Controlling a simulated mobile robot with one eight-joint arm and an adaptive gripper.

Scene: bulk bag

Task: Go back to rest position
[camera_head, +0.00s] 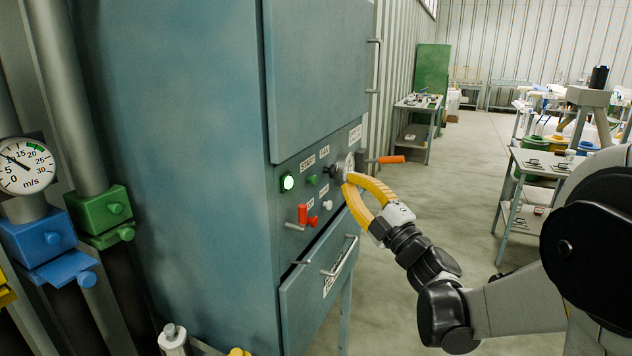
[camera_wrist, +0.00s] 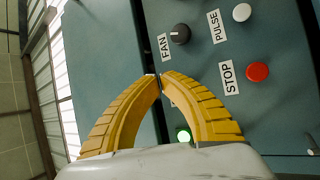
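My gripper (camera_head: 346,183) has yellow curved fingers and is in front of the control panel of a blue-grey cabinet (camera_head: 180,150). In the wrist view the fingertips (camera_wrist: 161,77) meet or nearly meet, with nothing seen held between them. The panel shows a black FAN knob (camera_wrist: 180,33), a white PULSE button (camera_wrist: 242,12) and a red STOP button (camera_wrist: 257,71). A lit green lamp (camera_head: 287,182) is on the panel, and a green glow (camera_wrist: 183,135) shows between the fingers. I cannot tell whether the fingertips touch the panel.
A drawer (camera_head: 325,285) with a bar handle is below the panel. A red-handled lever (camera_head: 303,213) and an orange handle (camera_head: 390,159) stick out. A round gauge (camera_head: 25,166) and valves are at left. A cart (camera_head: 530,185) stands at right; the floor between is clear.

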